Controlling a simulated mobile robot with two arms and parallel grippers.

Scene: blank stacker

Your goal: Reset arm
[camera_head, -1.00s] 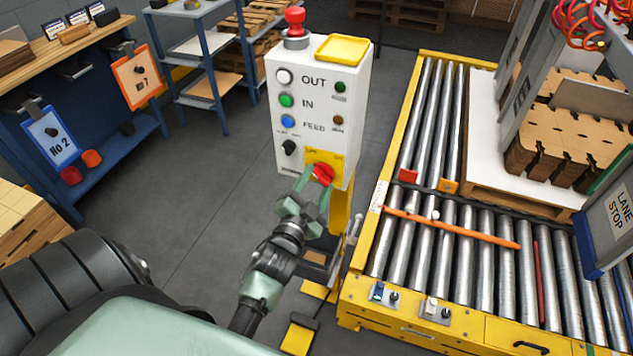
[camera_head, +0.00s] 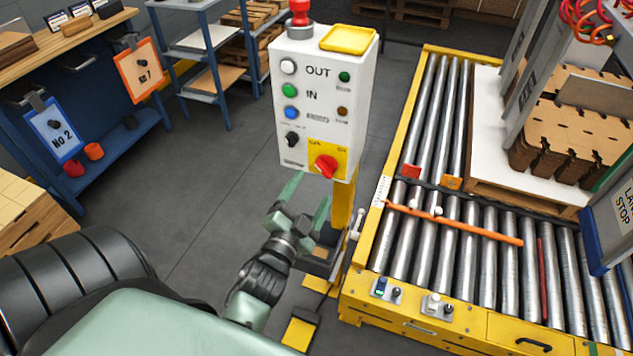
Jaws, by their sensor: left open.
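My left gripper (camera_head: 306,197) is open and empty. It is below the white control box (camera_head: 322,110), apart from it, over the grey floor and the foot of the yellow post (camera_head: 342,207). The box carries OUT, IN and other buttons on its front. A red rotary knob (camera_head: 326,166) sits on a yellow plate at the box's lower right, above my gripper's fingertips. My right gripper is not in view.
A roller conveyor (camera_head: 455,230) with a yellow frame stands to the right, holding stacked cardboard blanks (camera_head: 575,130). An orange bar (camera_head: 455,224) crosses its rollers. A blue workbench (camera_head: 110,140) is at the left. Open floor (camera_head: 215,200) lies between.

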